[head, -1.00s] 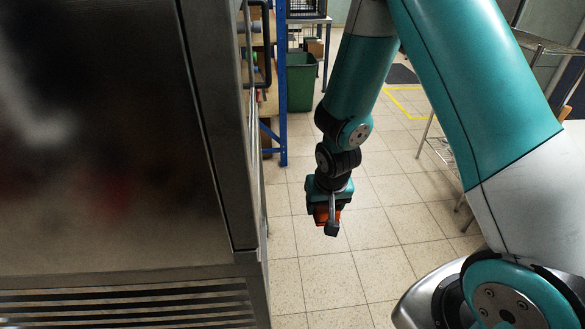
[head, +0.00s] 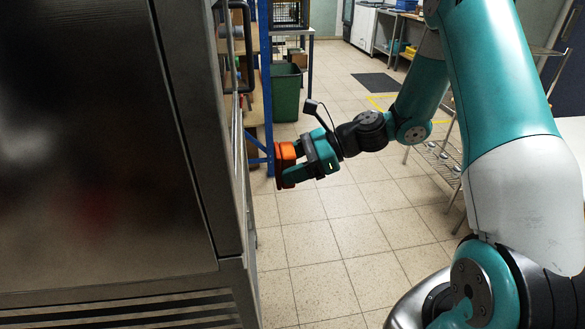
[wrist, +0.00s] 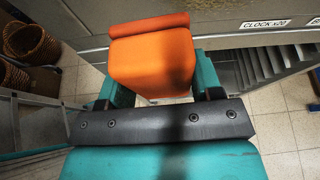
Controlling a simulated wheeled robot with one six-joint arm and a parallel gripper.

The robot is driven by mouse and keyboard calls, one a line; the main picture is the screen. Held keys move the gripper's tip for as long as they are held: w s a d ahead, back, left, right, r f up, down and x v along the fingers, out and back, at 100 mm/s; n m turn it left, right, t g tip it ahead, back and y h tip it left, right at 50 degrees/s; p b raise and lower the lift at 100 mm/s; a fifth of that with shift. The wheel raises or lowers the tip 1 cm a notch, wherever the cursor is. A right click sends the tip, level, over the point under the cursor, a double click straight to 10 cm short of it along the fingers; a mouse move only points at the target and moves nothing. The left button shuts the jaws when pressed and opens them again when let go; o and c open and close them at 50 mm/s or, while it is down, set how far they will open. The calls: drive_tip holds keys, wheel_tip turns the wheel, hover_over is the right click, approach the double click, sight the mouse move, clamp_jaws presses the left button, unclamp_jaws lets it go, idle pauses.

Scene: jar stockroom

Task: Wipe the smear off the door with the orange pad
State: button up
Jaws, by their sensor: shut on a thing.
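My gripper (head: 300,164) is shut on the orange pad (head: 284,164) and holds it in the air, facing left. The pad also shows in the wrist view (wrist: 152,62), between the two teal fingers. In the head view a grey metal cabinet (head: 110,280) fills the left side, with a bar handle (head: 235,90) at its right edge, seen nearly edge-on. The pad is to the right of that edge, with a gap between them in the picture. In the wrist view a grey metal face (wrist: 80,22) lies beyond the pad; contact cannot be told.
A green bin (head: 286,92) and a blue rack post (head: 265,110) stand behind the gripper. A wire shelf (head: 437,160) is at the right. Wicker baskets (wrist: 30,43) show at the wrist view's left. Tiled floor is open below the gripper.

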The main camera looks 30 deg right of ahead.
drive_tip(key=a, duration=0.1)
drive_tip(key=w+a+b, duration=0.1)
drive_tip(key=a, duration=0.1)
drive_tip(key=a+b, duration=0.1)
drive_tip(key=a, duration=0.1)
drive_tip(key=shift+w+a, duration=0.1)
drive_tip(key=shift+w, duration=0.25)
drive_tip(key=shift+w+a+p, duration=0.3)
drive_tip(key=shift+a, duration=0.55)
idle(0.5)
drive_tip(key=w+d+p, duration=0.2)
drive_tip(key=w+p, duration=0.1)
drive_tip(key=w, duration=0.4)
drive_tip(key=w+d+p, duration=0.2)
drive_tip(key=w+p, duration=0.2)
drive_tip(key=w, duration=0.3)
drive_tip(key=shift+w+d, duration=0.25)
drive_tip(key=shift+d, duration=0.1)
idle(0.7)
drive_tip(key=shift+r+p, duration=0.1)
drive_tip(key=shift+p, duration=0.3)
